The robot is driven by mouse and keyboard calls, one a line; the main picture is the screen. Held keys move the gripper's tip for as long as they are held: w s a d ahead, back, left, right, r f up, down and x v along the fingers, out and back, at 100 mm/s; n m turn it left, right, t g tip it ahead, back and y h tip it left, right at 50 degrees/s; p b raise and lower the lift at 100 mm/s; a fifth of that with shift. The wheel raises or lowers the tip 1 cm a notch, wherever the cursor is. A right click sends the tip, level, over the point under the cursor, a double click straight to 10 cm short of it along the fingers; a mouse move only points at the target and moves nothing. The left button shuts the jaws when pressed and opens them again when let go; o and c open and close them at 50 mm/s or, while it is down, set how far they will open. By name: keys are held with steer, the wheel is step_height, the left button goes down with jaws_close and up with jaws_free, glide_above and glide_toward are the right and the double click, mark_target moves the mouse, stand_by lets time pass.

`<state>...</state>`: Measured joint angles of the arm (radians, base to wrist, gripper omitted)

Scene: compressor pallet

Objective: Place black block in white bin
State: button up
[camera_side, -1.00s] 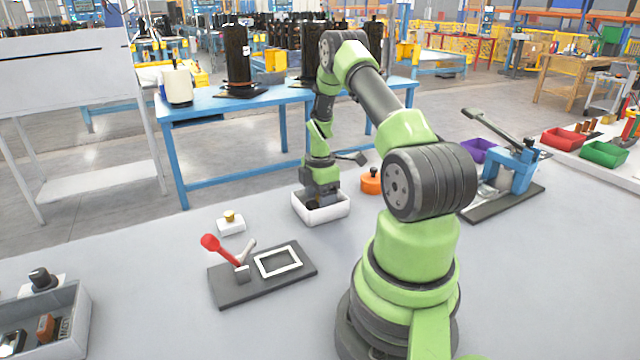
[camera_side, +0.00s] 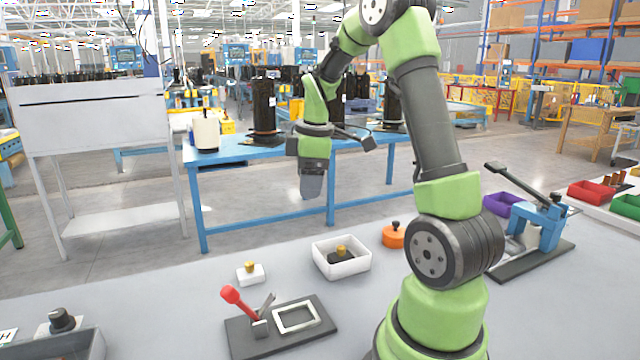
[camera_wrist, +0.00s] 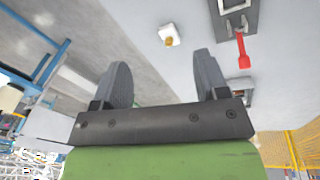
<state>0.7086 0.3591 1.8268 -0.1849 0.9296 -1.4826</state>
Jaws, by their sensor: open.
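The black block (camera_side: 343,256) with a brass knob sits inside the white bin (camera_side: 342,268), in the middle of the table in the side view. Its base is partly hidden by the bin's front wall. My gripper (camera_side: 311,188) is raised well above the bin and a little to its left in that view, touching nothing. In the wrist view my gripper (camera_wrist: 162,76) has its two fingers wide apart with nothing between them. The bin and the black block do not show in the wrist view.
A white block with a brass knob (camera_side: 250,273) stands left of the bin; it also shows in the wrist view (camera_wrist: 169,36). A dark fixture with a red lever (camera_side: 238,302) lies in front. An orange knobbed piece (camera_side: 394,236) and blue press (camera_side: 540,226) are right. A grey tray (camera_side: 85,345) is front left.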

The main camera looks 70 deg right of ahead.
steer(key=s+a+r+m+t, duration=0.1)
steer(key=a+r+m+t, duration=0.1)
steer(key=a+r, duration=0.35)
steer(key=s+a+r+m+t, duration=0.1)
steer(key=a+r+m, duration=0.1)
steer(key=a, duration=0.6)
steer(key=s+a+r+m+t+y, duration=0.1)
steer(key=s+a+m+t+y, duration=0.1)
steer(key=s+a+m, duration=0.3)
steer(key=s+a, duration=0.3)
steer(key=a, duration=0.1)
steer(key=shift+s+a+r+m+t+y, duration=0.2)
steer(key=shift+a+m+t+y, duration=0.1)
steer(key=shift+y, duration=0.1)
steer(key=shift+d, duration=0.1)
